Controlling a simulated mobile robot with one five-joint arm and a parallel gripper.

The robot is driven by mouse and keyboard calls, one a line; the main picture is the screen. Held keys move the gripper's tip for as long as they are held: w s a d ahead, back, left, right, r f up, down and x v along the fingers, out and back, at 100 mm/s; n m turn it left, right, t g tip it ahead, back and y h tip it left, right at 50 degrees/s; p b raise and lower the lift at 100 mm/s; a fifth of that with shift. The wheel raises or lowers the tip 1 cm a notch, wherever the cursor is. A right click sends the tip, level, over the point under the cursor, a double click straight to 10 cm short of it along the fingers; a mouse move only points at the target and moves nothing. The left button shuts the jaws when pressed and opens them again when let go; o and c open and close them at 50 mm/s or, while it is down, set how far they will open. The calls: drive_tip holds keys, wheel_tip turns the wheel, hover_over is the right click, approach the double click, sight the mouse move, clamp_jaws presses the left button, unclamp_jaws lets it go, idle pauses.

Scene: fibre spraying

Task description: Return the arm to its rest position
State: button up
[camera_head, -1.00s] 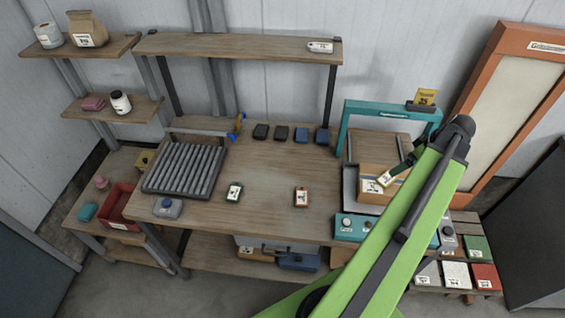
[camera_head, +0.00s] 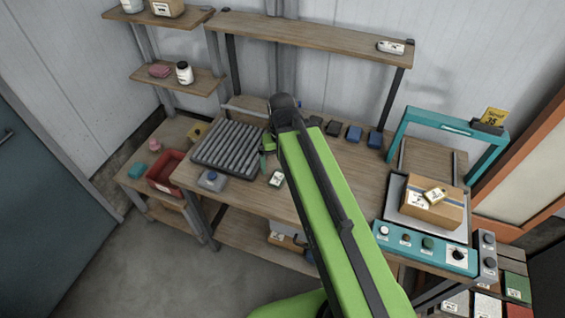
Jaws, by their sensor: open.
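My green arm reaches up from the bottom edge across the middle of the head view. Its dark elbow joint is in front of the back of the workbench (camera_head: 238,187). My gripper (camera_head: 264,160) shows small and partly hidden, hanging left of the arm near the right end of the roller rack (camera_head: 228,147). It is open, and I see nothing held in it. A cardboard box (camera_head: 447,212) sits on the teal-framed station at the right.
Several dark and blue blocks (camera_head: 354,133) stand along the back. The teal frame (camera_head: 402,128) rises at the right. A shelf (camera_head: 300,38) spans above the bench.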

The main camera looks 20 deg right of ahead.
wheel_tip(320, 180, down, 8)
drive_tip(key=b, duration=0.8)
drive_tip(key=shift+f, duration=0.15)
drive_tip(key=shift+d, duration=0.1)
